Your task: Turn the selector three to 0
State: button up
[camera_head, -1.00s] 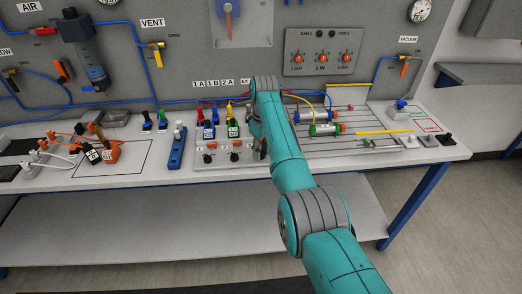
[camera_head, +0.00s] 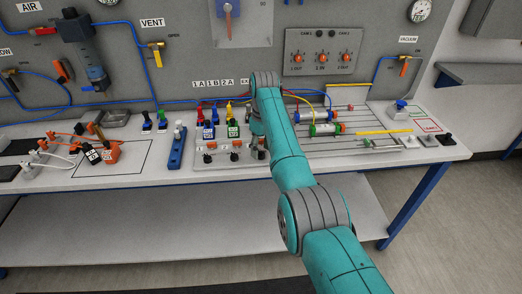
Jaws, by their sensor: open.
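A low selector panel (camera_head: 222,169) lies at the front of the bench, with a first dark knob (camera_head: 208,158) and a second dark knob (camera_head: 234,156) in view. Small orange labels sit above the knobs.
Coloured connectors (camera_head: 232,129) stand just behind the panel. A blue block (camera_head: 177,148) is to its left. Tubes and cylinders (camera_head: 322,129) lie to the right of my wrist. A wall panel (camera_head: 321,52) with three orange knobs is behind. The bench's front edge is close.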

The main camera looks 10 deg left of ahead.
notch_tip(320, 180, up, 11)
jog(key=shift+w+d, duration=0.2)
jog(key=shift+w, duration=0.05)
jog(key=shift+f, duration=0.15)
